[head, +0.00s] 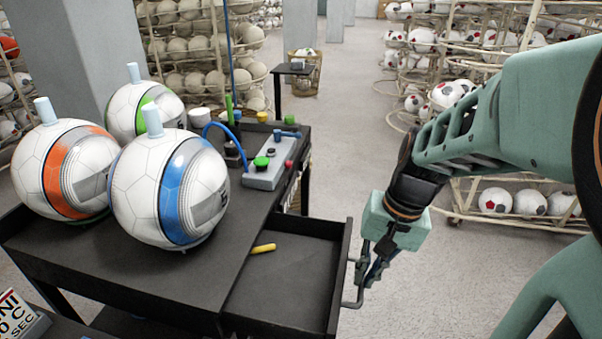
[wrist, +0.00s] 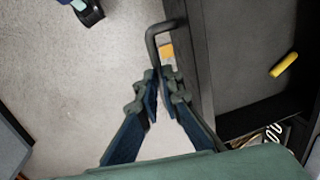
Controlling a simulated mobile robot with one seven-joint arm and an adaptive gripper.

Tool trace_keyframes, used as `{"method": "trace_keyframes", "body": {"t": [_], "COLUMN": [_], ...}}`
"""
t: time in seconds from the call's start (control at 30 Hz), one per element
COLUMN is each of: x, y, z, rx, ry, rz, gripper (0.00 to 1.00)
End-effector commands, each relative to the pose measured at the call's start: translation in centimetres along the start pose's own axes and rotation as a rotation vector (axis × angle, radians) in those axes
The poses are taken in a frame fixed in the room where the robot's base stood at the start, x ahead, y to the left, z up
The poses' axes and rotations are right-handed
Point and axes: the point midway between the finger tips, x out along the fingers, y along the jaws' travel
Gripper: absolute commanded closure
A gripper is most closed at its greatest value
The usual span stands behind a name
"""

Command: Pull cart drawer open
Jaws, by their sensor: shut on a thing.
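The cart drawer (head: 285,289) stands pulled out from the dark cart (head: 150,270), its inside in plain view. It also shows in the wrist view (wrist: 235,60). The drawer's bent metal handle (wrist: 152,40) sticks out from its front panel. My gripper (head: 368,272) is at the handle, on the outer side of the drawer front. In the wrist view my gripper's fingertips (wrist: 161,84) close around the handle bar, which they partly hide.
A yellow piece (head: 263,248) lies in the drawer. Balls in white, orange (head: 66,170), green (head: 145,105) and blue (head: 172,190) stand on the cart top beside a grey control box (head: 268,170). Ball racks stand behind. The floor (head: 390,310) right of the drawer is clear.

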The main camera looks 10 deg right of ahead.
Motion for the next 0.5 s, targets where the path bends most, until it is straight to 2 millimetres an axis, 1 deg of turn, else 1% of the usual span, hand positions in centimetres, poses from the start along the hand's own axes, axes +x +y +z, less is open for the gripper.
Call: {"method": "trace_keyframes", "body": {"t": [0.03, 0.2, 0.33, 0.5], "x": [0.1, -0.2, -0.3, -0.4], "y": [0.9, 2.6, 3.4, 3.8], "z": [0.1, 0.1, 0.2, 0.2], "rx": [0.005, 0.002, 0.001, 0.001], "ry": [-0.001, -0.003, -0.004, -0.004], "rz": [0.002, 0.003, 0.003, 0.004], "gripper": [1.00, 1.00, 1.00, 1.00]}}
